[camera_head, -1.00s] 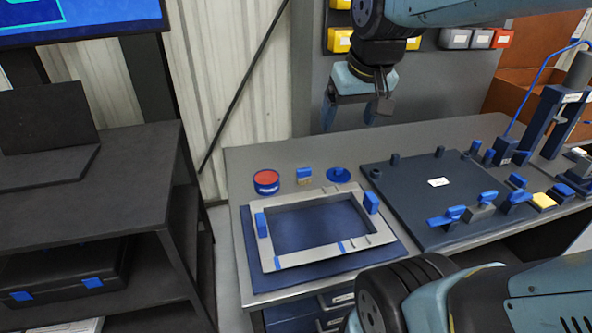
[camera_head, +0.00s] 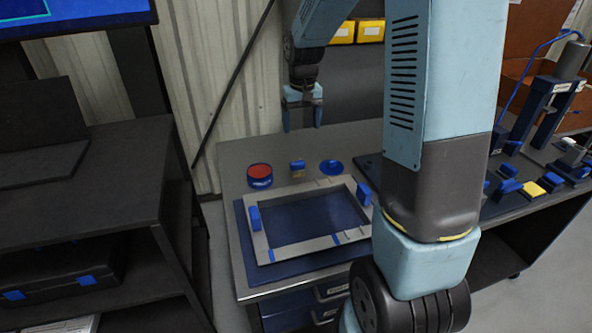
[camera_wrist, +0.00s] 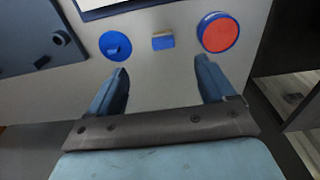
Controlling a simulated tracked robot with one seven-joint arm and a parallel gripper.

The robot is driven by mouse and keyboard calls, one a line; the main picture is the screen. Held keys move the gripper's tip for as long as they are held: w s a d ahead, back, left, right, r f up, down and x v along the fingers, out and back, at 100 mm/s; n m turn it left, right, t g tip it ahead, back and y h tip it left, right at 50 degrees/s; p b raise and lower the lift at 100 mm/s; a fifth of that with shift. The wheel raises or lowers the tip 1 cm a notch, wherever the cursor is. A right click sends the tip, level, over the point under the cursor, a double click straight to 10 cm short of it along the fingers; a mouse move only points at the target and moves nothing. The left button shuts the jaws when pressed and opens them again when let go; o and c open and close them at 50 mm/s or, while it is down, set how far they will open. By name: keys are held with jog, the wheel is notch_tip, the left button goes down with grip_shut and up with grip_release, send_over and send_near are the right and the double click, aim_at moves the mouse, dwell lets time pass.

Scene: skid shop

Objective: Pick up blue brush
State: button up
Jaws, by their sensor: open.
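The blue brush (camera_head: 297,166) is a small block with a blue top and tan lower part. It stands on the grey bench behind the frame, between a red-topped tin and a blue disc. In the wrist view the brush (camera_wrist: 163,41) lies beyond the fingertips, roughly centred between them. My gripper (camera_head: 302,118) hangs above the back of the bench, fingers pointing down. Its two fingers in the wrist view (camera_wrist: 162,72) are spread apart with nothing between them.
The red-topped tin (camera_head: 260,175) and the blue disc (camera_head: 331,167) flank the brush closely. A grey metal frame (camera_head: 258,236) lies on a blue mat in front. A dark board (camera_wrist: 35,42) is at left in the wrist view. The corrugated wall (camera_head: 228,70) rises behind.

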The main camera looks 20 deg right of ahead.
send_over(297, 162)
notch_tip(297, 162, down, 5)
jog(key=shift+g, duration=0.4)
jog(key=f, duration=0.9)
jog(key=shift+s+f, duration=0.2)
jog(key=f, duration=0.5)
jog(key=shift+w, duration=0.25)
jog(key=c, duration=1.1)
